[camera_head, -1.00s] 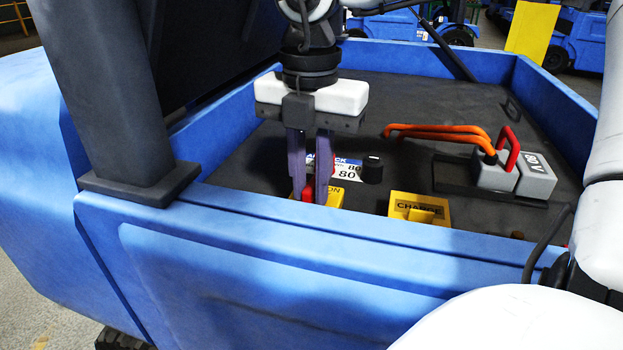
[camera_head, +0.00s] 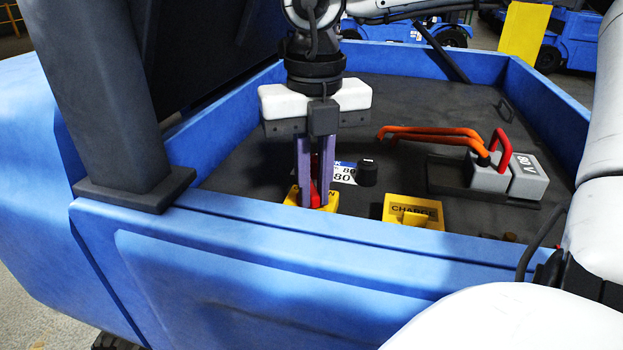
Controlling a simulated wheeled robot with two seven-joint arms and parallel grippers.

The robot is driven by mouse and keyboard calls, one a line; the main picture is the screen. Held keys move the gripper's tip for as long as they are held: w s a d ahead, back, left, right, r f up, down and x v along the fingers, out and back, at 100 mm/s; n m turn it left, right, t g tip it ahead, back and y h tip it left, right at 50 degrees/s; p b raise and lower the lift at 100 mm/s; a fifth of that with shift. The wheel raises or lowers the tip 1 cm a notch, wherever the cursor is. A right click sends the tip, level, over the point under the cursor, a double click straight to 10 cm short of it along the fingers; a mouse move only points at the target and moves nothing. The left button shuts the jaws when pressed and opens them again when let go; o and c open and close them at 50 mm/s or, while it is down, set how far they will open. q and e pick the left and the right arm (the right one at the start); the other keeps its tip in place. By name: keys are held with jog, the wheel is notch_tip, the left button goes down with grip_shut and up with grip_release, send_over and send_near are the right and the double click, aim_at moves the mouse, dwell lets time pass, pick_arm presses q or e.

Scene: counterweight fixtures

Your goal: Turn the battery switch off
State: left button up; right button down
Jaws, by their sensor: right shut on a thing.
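The battery switch has a red handle (camera_head: 315,194) on a yellow base (camera_head: 331,204), just behind the blue front wall. The fingers hide much of the handle and the base, so I cannot tell the handle's exact angle. My left gripper is not in view.
A yellow box marked CHARGE (camera_head: 413,210) stands right of the switch, with a black knob (camera_head: 367,173) behind. A grey 80 V connector (camera_head: 526,176) with orange cables (camera_head: 430,134) sits further right. The blue front wall (camera_head: 330,229) borders the dark deck.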

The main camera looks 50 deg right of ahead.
aim_at(317, 191)
jog(key=shift+s+f+n, duration=0.25)
jog(key=shift+f+n, duration=0.15)
jog(key=shift+f, duration=0.1)
jog(key=shift+d+n, duration=0.15)
jog(key=shift+n, duration=0.95)
jog(key=c, duration=1.6)
grip_release()
jog(key=shift+d, duration=0.1)
jog(key=shift+r+p, duration=0.45)
jog(key=shift+p, duration=0.1)
jog(key=r+p, duration=0.2)
jog(key=r, duration=0.1)
jog(key=r+p, duration=0.2)
jog(key=r, duration=0.1)
jog(key=shift+w+r, duration=0.2)
jog(key=shift+r, duration=0.1)
